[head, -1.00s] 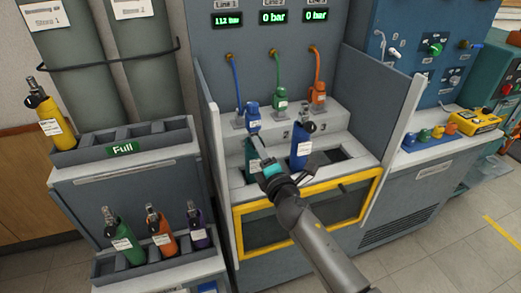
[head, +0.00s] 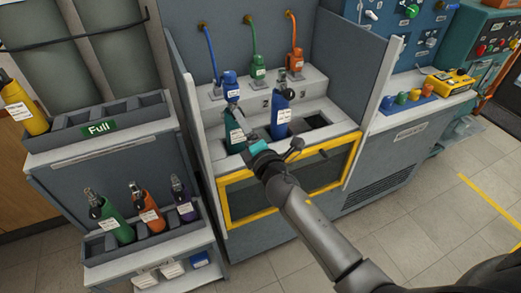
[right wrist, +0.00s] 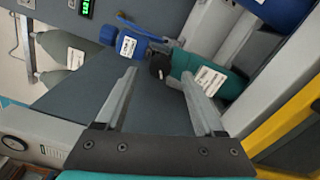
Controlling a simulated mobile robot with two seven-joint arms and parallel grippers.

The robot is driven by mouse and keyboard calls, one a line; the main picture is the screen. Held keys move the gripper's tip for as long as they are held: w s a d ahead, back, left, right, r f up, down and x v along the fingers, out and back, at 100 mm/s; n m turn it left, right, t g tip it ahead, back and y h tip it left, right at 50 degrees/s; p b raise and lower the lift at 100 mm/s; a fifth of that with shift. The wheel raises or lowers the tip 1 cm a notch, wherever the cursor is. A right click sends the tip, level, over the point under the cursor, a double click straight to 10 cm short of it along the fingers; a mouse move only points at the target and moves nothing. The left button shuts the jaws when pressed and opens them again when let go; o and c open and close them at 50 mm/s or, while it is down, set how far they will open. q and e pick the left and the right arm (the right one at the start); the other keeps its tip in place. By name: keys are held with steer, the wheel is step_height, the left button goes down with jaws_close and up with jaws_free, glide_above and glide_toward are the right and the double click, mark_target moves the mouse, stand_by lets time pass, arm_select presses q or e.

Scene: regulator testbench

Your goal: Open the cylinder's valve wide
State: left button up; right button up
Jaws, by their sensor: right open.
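A teal cylinder (head: 234,130) with a white label stands in the left slot of the bench. It also shows in the right wrist view (right wrist: 232,86), lying sideways in the picture, with a black valve knob (right wrist: 160,66) at its top. The blue regulator (head: 230,84) sits just above and behind it, and shows in the right wrist view (right wrist: 127,43) too. My right gripper (head: 246,142) is open in front of the teal cylinder. In the right wrist view the knob appears between the two fingertips (right wrist: 160,75); contact cannot be told. My left gripper is not in view.
A blue cylinder (head: 282,114) stands close on the right. Green (head: 258,66) and orange (head: 294,59) regulators are behind. A yellow-framed guard (head: 224,204) fronts the bench, with side panels. Racks at left hold yellow (head: 24,104), green (head: 114,222), orange and purple cylinders.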

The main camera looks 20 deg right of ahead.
steer(key=s, duration=1.2)
steer(key=shift+s+d, duration=0.15)
steer(key=shift+d, duration=0.05)
